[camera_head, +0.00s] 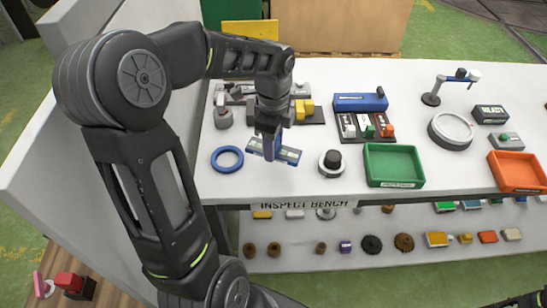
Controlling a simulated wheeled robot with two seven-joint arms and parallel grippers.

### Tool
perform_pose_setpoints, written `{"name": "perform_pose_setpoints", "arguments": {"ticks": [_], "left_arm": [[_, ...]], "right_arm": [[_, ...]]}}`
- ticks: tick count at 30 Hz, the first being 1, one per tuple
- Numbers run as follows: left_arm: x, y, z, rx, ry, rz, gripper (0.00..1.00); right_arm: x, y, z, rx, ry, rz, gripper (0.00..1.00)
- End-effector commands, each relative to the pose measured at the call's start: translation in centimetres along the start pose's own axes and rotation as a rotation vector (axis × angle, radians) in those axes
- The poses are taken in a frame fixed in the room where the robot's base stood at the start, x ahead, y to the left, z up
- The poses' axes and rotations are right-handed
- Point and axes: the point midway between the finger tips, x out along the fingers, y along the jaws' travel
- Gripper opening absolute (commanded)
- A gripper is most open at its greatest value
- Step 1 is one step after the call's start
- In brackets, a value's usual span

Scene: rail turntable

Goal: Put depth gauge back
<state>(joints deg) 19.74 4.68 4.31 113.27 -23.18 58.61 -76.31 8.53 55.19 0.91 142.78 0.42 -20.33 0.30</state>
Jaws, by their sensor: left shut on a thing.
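My left gripper (269,128) reaches down over the left part of the white bench and is shut on a blue and grey flat bar-shaped tool, which looks like the depth gauge (289,155). The gauge is just below the fingers, over the bench top near its front edge. The fingers hide part of it, and I cannot tell whether it touches the bench. My right gripper is not in view.
A blue ring (227,158) lies left of the gauge, and a black-knobbed round piece (331,163) stands right of it. Behind are a blue box (360,102) and a dark fixture with yellow blocks (304,109). Green (394,182) and orange trays (518,184) stand right.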

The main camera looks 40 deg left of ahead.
Motion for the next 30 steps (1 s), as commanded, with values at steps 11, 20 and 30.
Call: {"name": "perform_pose_setpoints", "arguments": {"ticks": [11,20,30], "left_arm": [[1.8,-0.1,0.0,-0.001,0.0,-0.002,0.05],[4.5,0.1,0.0,0.0,0.0,0.004,0.05],[5.5,0.0,0.0,-0.001,0.0,-0.002,0.05]], "right_arm": [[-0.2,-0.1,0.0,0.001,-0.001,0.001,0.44],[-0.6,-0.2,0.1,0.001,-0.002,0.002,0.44],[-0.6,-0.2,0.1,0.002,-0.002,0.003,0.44]]}}
